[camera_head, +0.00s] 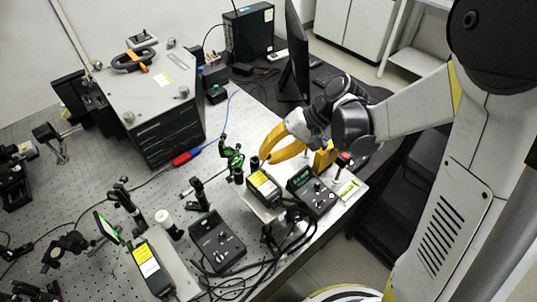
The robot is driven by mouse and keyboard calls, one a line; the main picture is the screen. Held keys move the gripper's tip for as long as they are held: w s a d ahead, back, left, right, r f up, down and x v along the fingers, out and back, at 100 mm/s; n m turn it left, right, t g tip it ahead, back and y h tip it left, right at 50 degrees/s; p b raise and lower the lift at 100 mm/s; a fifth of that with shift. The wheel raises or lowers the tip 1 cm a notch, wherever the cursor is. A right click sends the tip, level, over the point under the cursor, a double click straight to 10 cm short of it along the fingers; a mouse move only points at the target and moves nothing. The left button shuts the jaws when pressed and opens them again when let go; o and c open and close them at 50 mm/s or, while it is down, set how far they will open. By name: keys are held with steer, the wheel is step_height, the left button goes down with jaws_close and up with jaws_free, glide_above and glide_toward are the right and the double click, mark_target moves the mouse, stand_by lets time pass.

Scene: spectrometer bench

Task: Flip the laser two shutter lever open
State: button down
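Two laser units with yellow labels stand on the bench. One laser (262,188) sits on a light plate near the bench's right edge. The other laser (151,268) is at the lower left on another plate. I cannot tell which is laser two, and no shutter lever can be made out clearly. My gripper (296,162), with yellow fingers, reaches in from the right above the right-hand laser and its black control box (312,192). The fingers look spread apart, with nothing visible between them. Contact with the laser or box cannot be judged.
A second control box (217,241) stands between the lasers, with loose black cables (245,282) in front. Green optic mounts (231,153) stand close left of my gripper. A large dark box (165,120) and a monitor (296,55) are behind.

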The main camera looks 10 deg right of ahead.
steer(key=shift+w+d+f+g+y+b, duration=0.25)
steer(key=shift+f+y+b, duration=0.25)
steer(key=shift+b, duration=0.7)
steer(key=shift+g+y+b, duration=0.25)
steer(key=shift+y+b, duration=0.15)
steer(key=shift+b, duration=0.25)
steer(key=shift+r, duration=0.1)
steer(key=c, duration=1.4)
jaws_free()
steer(key=shift+d, duration=0.1)
steer(key=shift+c, duration=0.2)
